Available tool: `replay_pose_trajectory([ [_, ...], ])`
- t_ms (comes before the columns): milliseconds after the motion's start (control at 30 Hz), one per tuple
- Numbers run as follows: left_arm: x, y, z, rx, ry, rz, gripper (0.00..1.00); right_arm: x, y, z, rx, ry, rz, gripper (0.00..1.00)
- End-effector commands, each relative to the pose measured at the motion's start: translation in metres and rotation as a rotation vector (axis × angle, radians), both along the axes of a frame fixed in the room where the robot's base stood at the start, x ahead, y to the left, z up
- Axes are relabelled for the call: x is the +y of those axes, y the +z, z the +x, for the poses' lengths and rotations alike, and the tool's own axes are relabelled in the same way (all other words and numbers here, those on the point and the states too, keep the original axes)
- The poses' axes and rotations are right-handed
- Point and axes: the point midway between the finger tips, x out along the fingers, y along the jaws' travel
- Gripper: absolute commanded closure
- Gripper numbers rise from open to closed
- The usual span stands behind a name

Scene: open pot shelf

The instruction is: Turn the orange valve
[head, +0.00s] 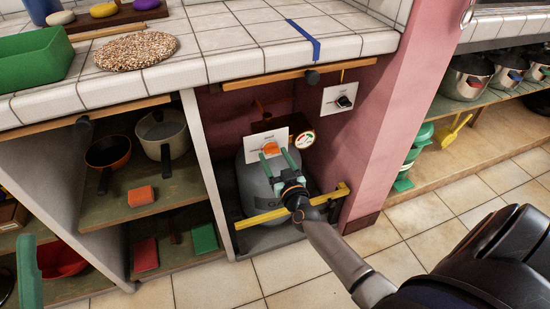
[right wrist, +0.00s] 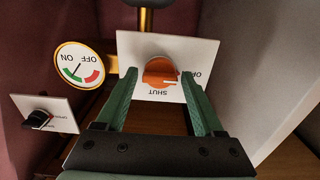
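A green finger of my left gripper (head: 29,270) shows at the left edge.
A round gauge (head: 304,141) is beside the plate. A switch panel (head: 340,98) with a black knob is on the wall to the right. A yellow bar (head: 285,211) crosses the niche front. The tiled counter (head: 240,65) overhangs above.

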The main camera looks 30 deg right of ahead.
Motion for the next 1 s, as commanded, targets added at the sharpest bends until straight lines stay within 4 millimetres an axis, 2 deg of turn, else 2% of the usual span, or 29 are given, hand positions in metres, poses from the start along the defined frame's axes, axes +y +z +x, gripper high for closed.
replay_pose_trajectory([
  [67,-0.0003,0.0000,-0.0002,-0.001,-0.001,0.002,0.50,-0.0001,-0.0001,-0.0002,0.000,0.000,0.000,0.41],
  [600,-0.0006,-0.0001,-0.0005,-0.003,-0.003,0.004,0.50,0.0001,-0.0003,-0.0004,0.000,0.000,0.000,1.00],
  [1000,-0.0005,0.0023,-0.0005,-0.004,-0.001,0.005,0.50,0.0006,0.0000,-0.0003,-0.018,0.001,0.081,1.00],
])
